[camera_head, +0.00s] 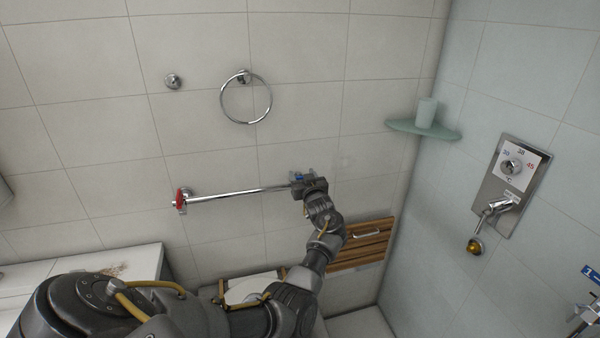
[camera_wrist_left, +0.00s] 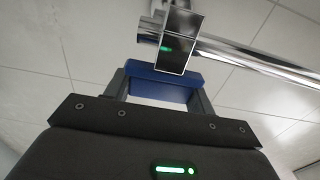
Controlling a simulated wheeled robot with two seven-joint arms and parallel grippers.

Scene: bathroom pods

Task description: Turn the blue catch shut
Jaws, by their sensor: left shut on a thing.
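The blue catch (camera_head: 299,177) is at the right end of a chrome rail (camera_head: 240,192) on the tiled wall. My left gripper (camera_head: 302,180) reaches it from below and to the right and covers much of it. In the left wrist view the blue catch (camera_wrist_left: 160,84) is a blue block between the two fingers, which are shut on it. It lies just below a shiny square chrome fitting (camera_wrist_left: 178,40) at the rail's end. My right gripper is not in view.
A red catch (camera_head: 180,199) is at the rail's left end. A towel ring (camera_head: 247,121) and knob (camera_head: 173,81) are above. A wooden slatted panel (camera_head: 368,246) is below right. A glass corner shelf (camera_head: 397,125) with a cup (camera_head: 427,112) and a shower control (camera_head: 512,185) are right.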

